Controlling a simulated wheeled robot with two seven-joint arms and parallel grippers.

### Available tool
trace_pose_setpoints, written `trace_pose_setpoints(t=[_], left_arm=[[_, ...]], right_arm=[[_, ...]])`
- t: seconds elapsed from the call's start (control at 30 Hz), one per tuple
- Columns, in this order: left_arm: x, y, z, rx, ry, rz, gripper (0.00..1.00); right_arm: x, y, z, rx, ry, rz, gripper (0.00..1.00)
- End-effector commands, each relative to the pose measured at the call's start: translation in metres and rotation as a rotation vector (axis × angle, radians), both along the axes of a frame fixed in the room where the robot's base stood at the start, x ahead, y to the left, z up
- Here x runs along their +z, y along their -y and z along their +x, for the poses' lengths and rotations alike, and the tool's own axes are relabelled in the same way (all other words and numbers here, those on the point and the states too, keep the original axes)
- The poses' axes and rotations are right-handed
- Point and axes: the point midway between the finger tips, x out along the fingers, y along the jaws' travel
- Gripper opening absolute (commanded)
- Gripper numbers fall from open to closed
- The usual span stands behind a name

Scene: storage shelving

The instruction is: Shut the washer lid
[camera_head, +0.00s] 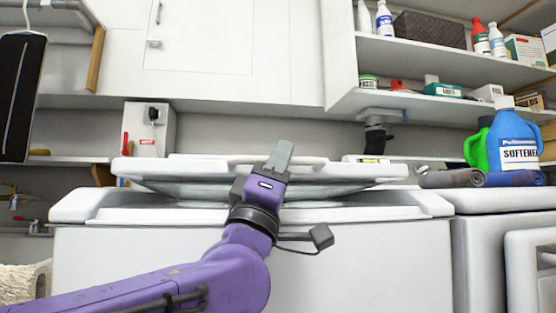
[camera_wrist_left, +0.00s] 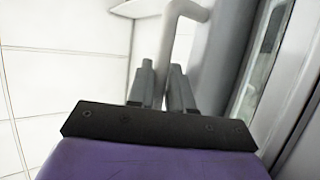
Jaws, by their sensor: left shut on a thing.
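The white washer (camera_head: 360,250) stands in the middle of the head view. Its lid (camera_head: 350,180) is raised at a shallow tilt, with a dark gap between it and the washer top. My left gripper (camera_head: 281,152) is over the lid's middle. In the left wrist view its two grey fingers (camera_wrist_left: 163,85) are close together on the lid's light bent handle (camera_wrist_left: 174,38). Most of the handle's grip area is hidden by the gripper in the head view. My right gripper is in neither view.
A second white machine (camera_head: 480,240) stands at the right, with dark rolled cloths (camera_head: 450,179) and a blue softener jug (camera_head: 515,145) above it. A shelf (camera_head: 440,66) with bottles and boxes hangs at the upper right. A woven basket (camera_head: 22,280) is at the lower left.

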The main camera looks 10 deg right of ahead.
Motion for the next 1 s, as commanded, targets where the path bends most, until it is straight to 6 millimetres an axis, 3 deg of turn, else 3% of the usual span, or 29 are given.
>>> trace_pose_setpoints(t=[0.17, 0.2, 0.23, 0.27, 0.7, 1.0], left_arm=[[0.001, -0.001, 0.000, 0.001, 0.000, 0.000, 0.00], [0.001, -0.001, 0.000, 0.001, 0.000, 0.000, 0.30], [0.001, -0.001, 0.000, 0.001, 0.000, 0.000, 0.40], [0.001, -0.001, 0.000, 0.001, 0.000, 0.000, 0.41], [-0.002, -0.003, -0.003, 0.001, 0.002, -0.001, 0.41], [-0.046, -0.028, -0.032, 0.003, 0.003, -0.001, 0.41]], right_arm=[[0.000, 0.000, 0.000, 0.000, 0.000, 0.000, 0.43], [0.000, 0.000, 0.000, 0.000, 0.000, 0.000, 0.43], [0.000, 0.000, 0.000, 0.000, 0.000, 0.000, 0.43], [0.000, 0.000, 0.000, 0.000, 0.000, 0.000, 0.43], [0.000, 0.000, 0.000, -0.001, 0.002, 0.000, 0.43], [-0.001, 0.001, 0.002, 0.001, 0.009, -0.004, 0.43]])
